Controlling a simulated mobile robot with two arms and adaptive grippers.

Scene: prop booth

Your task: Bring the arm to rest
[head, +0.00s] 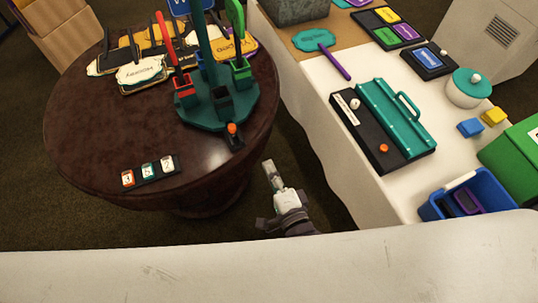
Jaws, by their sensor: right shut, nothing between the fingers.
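My right gripper (268,168) shows at the lower middle of the head view, pointing up in the picture. It is shut and empty. It is in the gap between the round dark table (90,135) and the white-clothed table (318,115), apart from the objects on both. My left gripper is not in the head view.
The round table bears a teal stand (240,105) with coloured holders, several signs (140,72) and a numbered strip (150,172). The white table bears a teal-lidded case (395,118), a white pot (468,92) and a blue bin (482,200). A pale surface (200,275) crosses the front.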

